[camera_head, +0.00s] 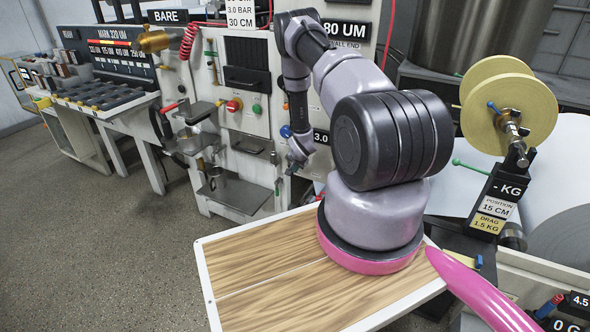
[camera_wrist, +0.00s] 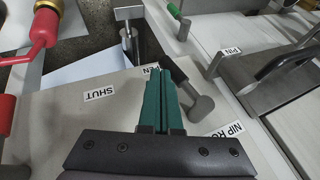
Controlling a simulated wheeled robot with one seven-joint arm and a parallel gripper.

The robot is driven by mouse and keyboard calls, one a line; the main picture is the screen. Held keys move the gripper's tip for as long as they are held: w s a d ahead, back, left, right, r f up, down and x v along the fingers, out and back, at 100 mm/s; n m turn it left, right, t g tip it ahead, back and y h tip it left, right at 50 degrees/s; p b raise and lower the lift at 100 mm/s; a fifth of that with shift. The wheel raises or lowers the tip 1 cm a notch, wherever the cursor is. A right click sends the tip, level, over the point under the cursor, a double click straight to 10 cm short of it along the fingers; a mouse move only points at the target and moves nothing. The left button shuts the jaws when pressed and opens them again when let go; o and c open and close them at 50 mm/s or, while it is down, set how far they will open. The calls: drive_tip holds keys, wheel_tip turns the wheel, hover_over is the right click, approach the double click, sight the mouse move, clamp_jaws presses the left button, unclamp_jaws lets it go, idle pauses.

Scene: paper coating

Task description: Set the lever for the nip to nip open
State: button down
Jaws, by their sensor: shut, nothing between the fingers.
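In the wrist view my gripper (camera_wrist: 157,85) is shut, its green fingers together with nothing between them. Just right of the fingers is a dark grey lever (camera_wrist: 178,72) with a round grey end (camera_wrist: 201,110). I take it for the nip lever; I cannot tell whether the fingers touch it. A SHUT label (camera_wrist: 100,92) lies on the grey panel to the left. A label ending in EN (camera_wrist: 150,68) is partly hidden behind the fingertips. A NIP RO label (camera_wrist: 224,130), cut off, lies to the right. In the head view my gripper (camera_head: 298,152) is small, beside the machine front.
In the head view a wood-topped platform (camera_head: 265,285) is in front; open floor (camera_head: 120,260) lies left.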

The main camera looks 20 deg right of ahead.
idle(0.3)
drive_tip(key=shift+w+a+f+t+y, duration=0.35)
drive_tip(key=shift+w+f+t+y, duration=0.1)
drive_tip(key=shift+t, duration=0.15)
drive_tip(key=shift+s, duration=0.15)
